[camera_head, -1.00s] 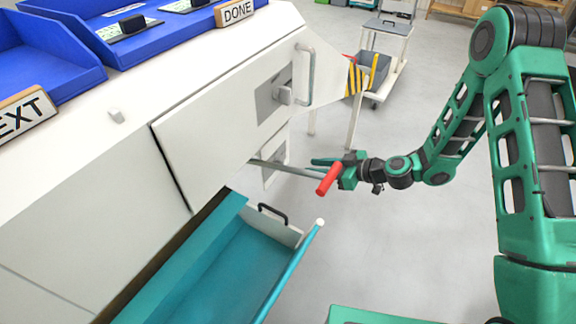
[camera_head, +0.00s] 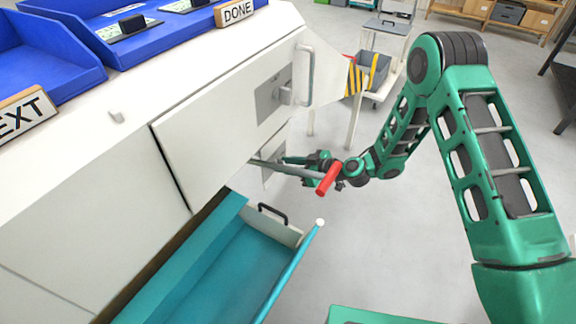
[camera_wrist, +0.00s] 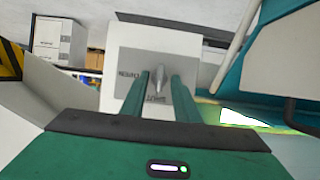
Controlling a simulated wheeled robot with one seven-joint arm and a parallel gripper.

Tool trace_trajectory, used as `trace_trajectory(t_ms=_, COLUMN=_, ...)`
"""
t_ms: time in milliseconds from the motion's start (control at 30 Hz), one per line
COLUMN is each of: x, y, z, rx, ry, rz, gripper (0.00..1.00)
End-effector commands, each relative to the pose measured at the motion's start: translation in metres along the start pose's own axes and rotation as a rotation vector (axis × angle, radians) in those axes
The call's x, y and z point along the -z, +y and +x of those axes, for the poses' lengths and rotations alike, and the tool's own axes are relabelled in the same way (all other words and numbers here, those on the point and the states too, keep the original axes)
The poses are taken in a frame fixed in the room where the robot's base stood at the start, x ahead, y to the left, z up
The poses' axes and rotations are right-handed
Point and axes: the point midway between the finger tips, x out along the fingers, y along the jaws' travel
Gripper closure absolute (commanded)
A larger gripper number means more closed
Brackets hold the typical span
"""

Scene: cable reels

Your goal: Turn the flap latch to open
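The flap latch (camera_wrist: 158,77) is a small grey knob on a grey plate (camera_wrist: 126,63) with printed words, one reading SHUT, on a white panel. In the wrist view the knob shows between the two green fingers of my gripper (camera_wrist: 160,88). The fingers are apart; I cannot tell whether they touch it. In the head view my gripper (camera_head: 288,161) is at the lower white panel (camera_head: 270,172), partly behind a grey lever with a red handle (camera_head: 329,178). The latch is hidden there.
An open teal drawer (camera_head: 225,265) lies below the lever. Blue trays (camera_head: 150,40) sit on top. A trolley (camera_head: 385,28) stands behind on open grey floor.

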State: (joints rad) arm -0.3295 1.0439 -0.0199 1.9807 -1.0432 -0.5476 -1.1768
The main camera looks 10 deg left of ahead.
Motion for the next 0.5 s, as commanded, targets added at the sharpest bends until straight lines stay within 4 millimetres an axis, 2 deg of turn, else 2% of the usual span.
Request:
trace_trajectory(t_ms=300, x=-0.0002, y=0.0003, z=0.0028, rx=-0.001, ry=0.0, rz=0.001, gripper=0.72)
trace_trajectory(t_ms=333, x=-0.0002, y=0.0003, z=0.0027, rx=-0.001, ry=0.0, rz=0.001, gripper=0.74)
trace_trajectory(t_ms=433, x=-0.0002, y=0.0002, z=0.0027, rx=0.0, ry=0.0, rz=0.001, gripper=0.98)
trace_trajectory(t_ms=500, x=-0.0003, y=0.0, z=0.0026, rx=0.0, ry=0.0, rz=0.001, gripper=1.0)
